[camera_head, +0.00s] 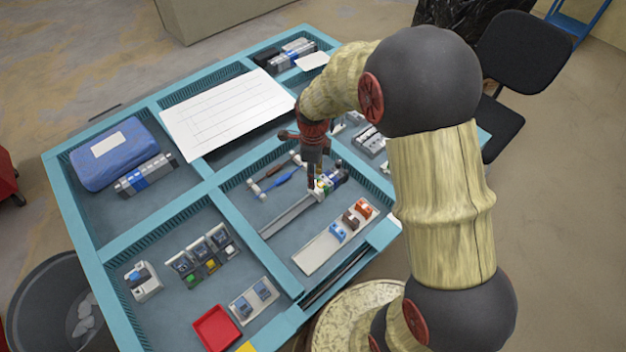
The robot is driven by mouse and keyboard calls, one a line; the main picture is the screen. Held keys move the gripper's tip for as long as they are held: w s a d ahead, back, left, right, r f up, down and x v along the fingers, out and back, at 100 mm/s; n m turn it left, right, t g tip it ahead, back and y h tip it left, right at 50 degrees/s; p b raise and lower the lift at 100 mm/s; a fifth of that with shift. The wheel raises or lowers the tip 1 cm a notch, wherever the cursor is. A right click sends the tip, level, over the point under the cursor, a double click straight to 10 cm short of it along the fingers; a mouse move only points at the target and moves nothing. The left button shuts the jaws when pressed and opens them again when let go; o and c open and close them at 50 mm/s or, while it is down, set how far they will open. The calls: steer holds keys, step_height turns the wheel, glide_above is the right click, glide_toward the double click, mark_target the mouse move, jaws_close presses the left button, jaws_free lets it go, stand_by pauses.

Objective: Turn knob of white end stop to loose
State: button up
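A grey rail (290,216) lies in the middle compartment of the teal tray. At its far right end sits a small cluster of parts (335,178) in white, green, blue and dark colours. A small whitish piece (315,195) at the near side of this cluster may be the white end stop; it is too small for me to see its knob or how the knob is turned. My gripper (315,185) points down at this cluster, its fingertips at or just above the whitish piece. The fingers partly hide the parts, and I cannot tell whether they touch or grip anything.
A hammer (270,178) and a blue-handled tool (285,178) lie left of the rail. A pale strip with blue, brown and orange blocks (322,252) lies in front. Teal dividers (232,212) separate the compartments. A white sheet (228,112) lies across the back.

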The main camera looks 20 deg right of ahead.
steer(key=shift+f, duration=1.15)
steer(key=shift+c, duration=1.1)
jaws_close()
